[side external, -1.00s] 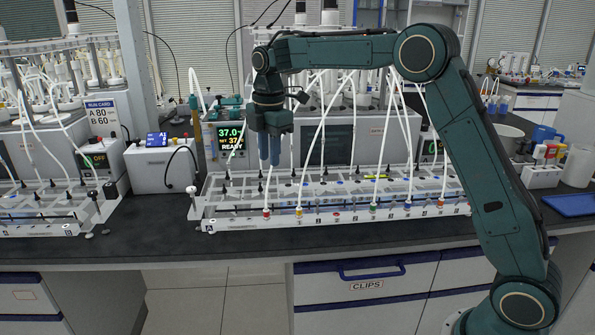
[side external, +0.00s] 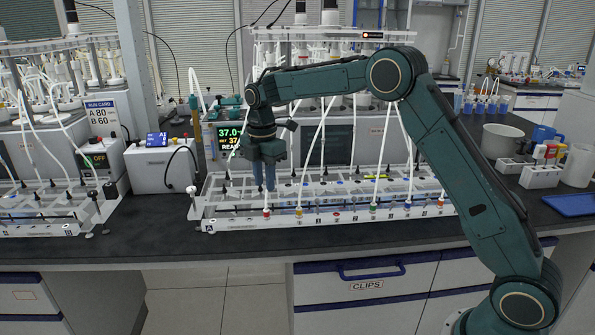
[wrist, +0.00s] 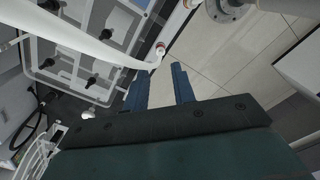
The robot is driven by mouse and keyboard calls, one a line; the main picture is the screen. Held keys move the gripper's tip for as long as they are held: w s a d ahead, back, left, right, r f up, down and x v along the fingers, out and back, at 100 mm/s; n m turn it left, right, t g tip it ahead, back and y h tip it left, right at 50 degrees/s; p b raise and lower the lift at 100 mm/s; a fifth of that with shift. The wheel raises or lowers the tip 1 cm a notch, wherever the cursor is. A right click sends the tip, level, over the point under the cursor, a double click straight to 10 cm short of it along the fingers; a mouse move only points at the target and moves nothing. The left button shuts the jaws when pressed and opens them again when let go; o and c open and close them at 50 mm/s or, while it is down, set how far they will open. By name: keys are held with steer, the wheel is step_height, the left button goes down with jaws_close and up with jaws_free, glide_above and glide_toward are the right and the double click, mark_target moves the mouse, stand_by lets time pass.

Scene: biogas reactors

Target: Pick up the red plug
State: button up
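A red plug (side external: 267,212) sits at the left end of the front rail of the white rack (side external: 215,222), at the foot of a white tube. In the wrist view a red-ringed plug (wrist: 160,49) shows at the end of a white tube, beyond the fingertips. My gripper (side external: 264,188) points down above the left part of the rack, above and behind the red plug in the side view. In the wrist view its two blue fingers (wrist: 162,82) are apart with nothing between them. They do not touch the plug.
Several coloured plugs, including a yellow one (side external: 299,211) and a green one (side external: 373,209), line the same rail. White tubes (side external: 314,150) rise from the rack close to my gripper. A white control box (side external: 163,166) stands left. The bench front (side external: 150,247) is clear.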

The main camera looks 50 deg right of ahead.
mark_target(266, 209)
steer(key=shift+f, duration=1.8)
steer(key=shift+f, duration=0.1)
steer(key=shift+f, duration=2.5)
jaws_close()
